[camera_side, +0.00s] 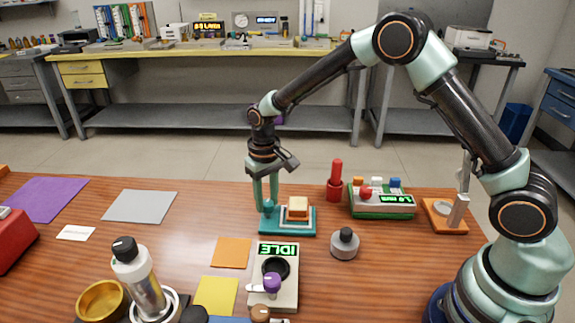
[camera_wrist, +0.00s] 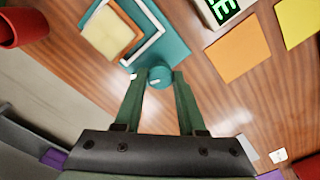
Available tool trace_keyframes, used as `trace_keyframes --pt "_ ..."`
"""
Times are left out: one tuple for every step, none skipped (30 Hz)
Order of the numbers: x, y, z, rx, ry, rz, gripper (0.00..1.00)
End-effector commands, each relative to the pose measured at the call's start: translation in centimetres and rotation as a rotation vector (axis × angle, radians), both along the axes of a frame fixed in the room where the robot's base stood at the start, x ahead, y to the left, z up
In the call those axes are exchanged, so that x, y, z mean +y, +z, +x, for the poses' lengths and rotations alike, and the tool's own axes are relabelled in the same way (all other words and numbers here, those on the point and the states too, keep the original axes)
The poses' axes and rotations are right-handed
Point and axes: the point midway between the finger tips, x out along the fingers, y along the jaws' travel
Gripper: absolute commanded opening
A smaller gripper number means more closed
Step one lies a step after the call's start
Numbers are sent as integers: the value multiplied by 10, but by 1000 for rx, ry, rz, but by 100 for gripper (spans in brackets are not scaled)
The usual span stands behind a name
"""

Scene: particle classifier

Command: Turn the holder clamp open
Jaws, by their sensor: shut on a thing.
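The holder is a teal base (camera_side: 302,229) with a pale L-shaped edge and a tan block (camera_side: 298,207) seated on it. It also shows at the top of the wrist view (camera_wrist: 174,38). The holder's round teal clamp knob (camera_wrist: 160,77) has a small white mark on its left side and sits at the base's near corner. My gripper (camera_wrist: 158,82) is shut on this knob, one green finger on either side. In the side view my gripper (camera_side: 267,204) points down at the left end of the holder, and its fingers mostly hide the knob.
A device reading IDLE (camera_side: 287,290) stands in front of the holder. A grey weight-like knob (camera_side: 344,244) is at its right front. A red cylinder (camera_side: 334,184) and a green-based button box (camera_side: 384,200) stand behind right. Orange (camera_side: 231,252) and yellow (camera_side: 216,294) squares lie front left.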

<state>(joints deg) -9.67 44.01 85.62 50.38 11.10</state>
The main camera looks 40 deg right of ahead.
Motion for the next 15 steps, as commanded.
trace_keyframes --pt "0 1 0 0 36 0 0" --pt "0 1 0 0 59 0 0" --pt "0 1 0 0 89 0 0" --pt "0 1 0 0 110 0 0" --pt "0 1 0 0 131 0 0" --pt "0 1 0 0 158 0 0" --pt "0 1 0 0 178 0 0" --pt "0 1 0 0 196 0 0" --pt "0 1 0 0 219 0 0" --pt "0 1 0 0 235 0 0" --pt "0 1 0 0 251 0 0" --pt "0 1 0 0 269 0 0" --pt "0 1 0 0 282 0 0" --pt "0 1 0 0 293 0 0" --pt "0 1 0 0 307 0 0"
